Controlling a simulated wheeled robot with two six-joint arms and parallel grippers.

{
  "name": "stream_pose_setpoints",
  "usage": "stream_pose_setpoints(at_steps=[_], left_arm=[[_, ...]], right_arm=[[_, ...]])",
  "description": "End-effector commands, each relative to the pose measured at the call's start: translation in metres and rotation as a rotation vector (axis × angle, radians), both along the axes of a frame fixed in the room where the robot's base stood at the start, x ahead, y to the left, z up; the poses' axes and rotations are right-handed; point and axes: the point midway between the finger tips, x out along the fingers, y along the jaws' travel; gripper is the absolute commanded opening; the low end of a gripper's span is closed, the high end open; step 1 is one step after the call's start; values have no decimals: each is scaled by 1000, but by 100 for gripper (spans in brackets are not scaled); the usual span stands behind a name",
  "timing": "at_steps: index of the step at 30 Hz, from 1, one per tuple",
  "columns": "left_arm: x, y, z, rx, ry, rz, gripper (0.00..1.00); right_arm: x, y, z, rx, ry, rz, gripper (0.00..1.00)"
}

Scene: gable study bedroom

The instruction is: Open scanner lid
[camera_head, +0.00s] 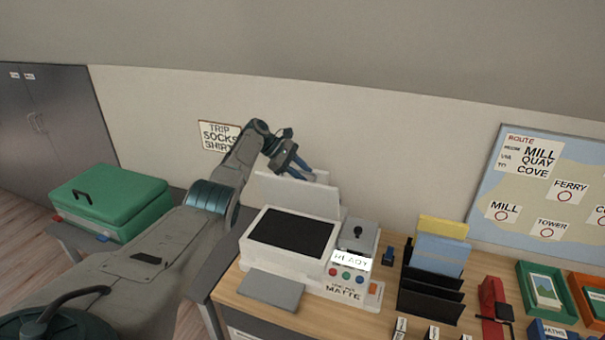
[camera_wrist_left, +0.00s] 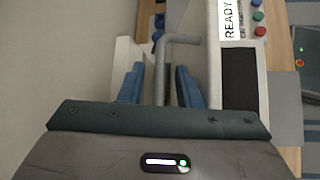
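The white scanner (camera_head: 255,262) stands on the wooden desk, with its dark glass (camera_head: 291,233) uncovered. Its white lid (camera_head: 296,196) stands raised at the back, near the wall. My left gripper (camera_head: 301,173) is at the lid's upper edge. In the left wrist view, the blue fingers (camera_wrist_left: 160,68) are apart, with a grey handle bar (camera_wrist_left: 163,78) between them and a gap on each side. The dark glass also shows in the left wrist view (camera_wrist_left: 239,80). My right gripper is in neither view.
A control panel reading READY (camera_head: 351,259) joins the scanner's right side. A black file rack (camera_head: 430,300) and trays stand farther right. A green case (camera_head: 110,200) sits on a table at left. The wall is close behind the lid.

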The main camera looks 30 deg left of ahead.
Motion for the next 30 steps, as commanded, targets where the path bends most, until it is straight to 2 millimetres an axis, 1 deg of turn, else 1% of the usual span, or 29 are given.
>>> stream_pose_setpoints(at_steps=[5, 9, 15, 21, 30], left_arm=[[-9, 18, 14, 3, -2, 2, 30], [-19, 37, 33, 3, -2, 2, 30], [-31, 59, 58, 1, -2, 1, 30], [-37, 68, 69, 1, 1, 1, 30], [-37, 68, 71, 1, 2, 0, 30]], right_arm=[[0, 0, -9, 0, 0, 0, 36], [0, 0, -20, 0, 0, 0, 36], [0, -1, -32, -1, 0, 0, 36], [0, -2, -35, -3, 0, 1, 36], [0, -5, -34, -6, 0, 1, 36]])
